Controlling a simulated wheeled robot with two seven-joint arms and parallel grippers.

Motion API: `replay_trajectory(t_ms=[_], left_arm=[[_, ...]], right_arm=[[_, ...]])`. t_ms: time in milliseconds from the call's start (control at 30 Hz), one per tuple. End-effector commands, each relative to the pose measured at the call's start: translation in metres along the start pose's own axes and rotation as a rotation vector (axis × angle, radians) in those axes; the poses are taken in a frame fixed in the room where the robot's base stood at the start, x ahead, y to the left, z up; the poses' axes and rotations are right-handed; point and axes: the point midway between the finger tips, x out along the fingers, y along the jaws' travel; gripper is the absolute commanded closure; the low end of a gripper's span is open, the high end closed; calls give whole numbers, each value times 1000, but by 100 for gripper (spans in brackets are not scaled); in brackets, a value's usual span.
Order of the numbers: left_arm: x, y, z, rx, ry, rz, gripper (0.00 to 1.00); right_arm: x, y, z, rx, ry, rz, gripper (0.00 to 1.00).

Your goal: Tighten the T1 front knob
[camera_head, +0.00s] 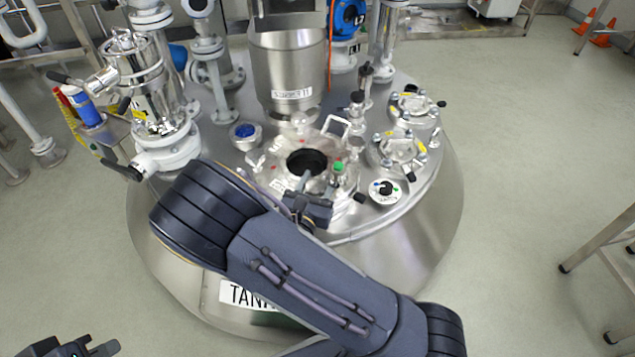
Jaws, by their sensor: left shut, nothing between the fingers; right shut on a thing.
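The tank (420,235) has a round manway with an open dark port (307,161) in the middle of its top. My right arm reaches in from the lower right, and my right gripper (304,186) is at the front edge of this manway. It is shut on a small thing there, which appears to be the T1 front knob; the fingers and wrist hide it. A green-topped fitting (338,169) stands just right of the fingers. My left gripper (103,348) is at the bottom left corner, shut and empty, away from the tank, and partly cut off by the frame.
A steel vessel (288,75) stands behind the port. Pipes and a valve column (150,90) rise at the left. Two clamped round covers (398,150) and a round dial-like fitting (385,190) are on the right. Floor (540,150) is clear to the right, with a steel frame (605,240) at the edge.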

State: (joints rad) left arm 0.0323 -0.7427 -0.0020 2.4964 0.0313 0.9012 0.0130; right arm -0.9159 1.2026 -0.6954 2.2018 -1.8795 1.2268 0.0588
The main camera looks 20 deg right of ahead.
Motion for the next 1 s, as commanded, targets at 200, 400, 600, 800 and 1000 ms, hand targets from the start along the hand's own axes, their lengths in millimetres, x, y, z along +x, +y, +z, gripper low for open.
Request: replay_trajectory(t_ms=[200,400,600,800,1000], left_arm=[[-1,0,-1,0,0,0,100],[-7,3,-4,0,0,0,100],[-18,8,-9,0,0,0,100],[-28,13,-14,0,0,0,100],[-35,16,-17,0,0,0,100]], right_arm=[[0,0,0,0,0,-10,77],[0,-1,2,1,0,-73,77],[0,-3,3,2,1,-210,77],[-1,-6,2,2,2,-395,77],[-3,-9,1,3,2,-587,77]])
